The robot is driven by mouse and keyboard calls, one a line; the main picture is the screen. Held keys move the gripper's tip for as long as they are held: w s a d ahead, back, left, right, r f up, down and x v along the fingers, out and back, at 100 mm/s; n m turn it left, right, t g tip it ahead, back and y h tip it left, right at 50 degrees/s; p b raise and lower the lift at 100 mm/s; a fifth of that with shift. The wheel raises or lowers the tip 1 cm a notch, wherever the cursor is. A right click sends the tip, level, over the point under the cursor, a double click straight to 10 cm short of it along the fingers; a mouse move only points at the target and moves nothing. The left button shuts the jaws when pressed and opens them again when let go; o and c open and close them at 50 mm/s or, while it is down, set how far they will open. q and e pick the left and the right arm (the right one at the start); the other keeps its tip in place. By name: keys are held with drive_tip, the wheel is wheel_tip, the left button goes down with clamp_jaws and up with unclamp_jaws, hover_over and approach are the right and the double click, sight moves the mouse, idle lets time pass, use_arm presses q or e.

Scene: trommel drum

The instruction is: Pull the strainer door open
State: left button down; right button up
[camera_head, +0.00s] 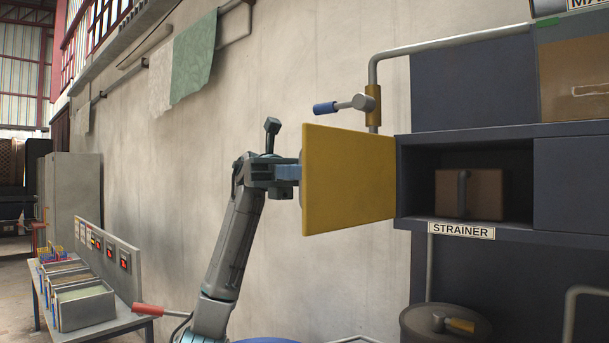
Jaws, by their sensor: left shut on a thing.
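The strainer door (348,182) is a yellow panel hinged at the left side of a dark compartment. It stands swung out wide to the left, and the compartment (412,165) behind it is open to view. A label reading STRAINER (461,230) is below the opening. Inside sits a brown block with a dark upright handle (484,190). My left gripper (298,173) is at the door's outer left edge, shut on a part of the door; its fingertips and the door handle are mostly hidden by the panel. My right gripper is not in view.
A pipe with a blue-handled valve (340,106) is above the door. A drum (446,325) with a yellow-handled tool stands below the cabinet. At the left, a bench (105,325) holds bins and a switch panel.

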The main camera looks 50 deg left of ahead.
use_arm(q)
drive_tip(key=shift+a, duration=0.1)
idle(0.3)
drive_tip(key=c, duration=1.5)
unclamp_jaws()
drive_tip(key=a, duration=0.3)
drive_tip(key=w+a, duration=0.1)
drive_tip(key=a, duration=0.3)
drive_tip(key=a+b, duration=0.1)
drive_tip(key=a, duration=0.2)
drive_tip(key=shift+w+a, duration=0.25)
drive_tip(key=shift+a, duration=0.15)
